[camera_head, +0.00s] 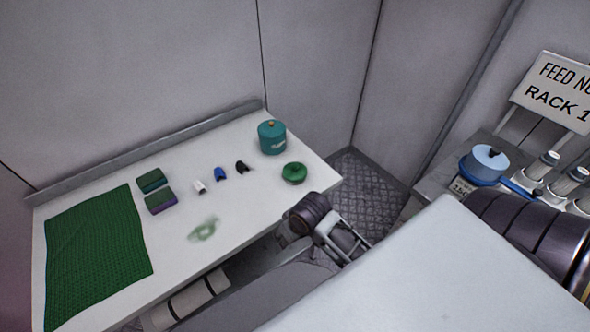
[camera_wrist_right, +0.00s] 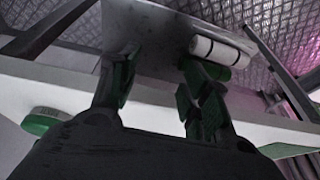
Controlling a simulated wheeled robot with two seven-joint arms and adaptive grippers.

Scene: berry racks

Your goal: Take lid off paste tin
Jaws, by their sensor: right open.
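A low round green tin (camera_head: 293,173) with a small knob on top sits near the right end of the white table (camera_head: 250,215), and its lid appears to be on. A green round edge, likely this tin, shows at the left of the right wrist view (camera_wrist_right: 44,121). A taller teal canister (camera_head: 272,140) with a brown knob stands behind it. My right gripper (camera_head: 343,238) is just off the table's front right edge, apart from the tin. In the wrist view its two fingers (camera_wrist_right: 158,78) are spread with nothing between them. My left gripper is not in view.
A green mat (camera_head: 98,255), two sponges (camera_head: 157,201) and several small clips (camera_head: 220,174) lie on the table. A green smear (camera_head: 204,229) marks its front. White rolls (camera_head: 190,300) are below the front edge. A blue pot (camera_head: 484,164) stands by the rack sign (camera_head: 555,92).

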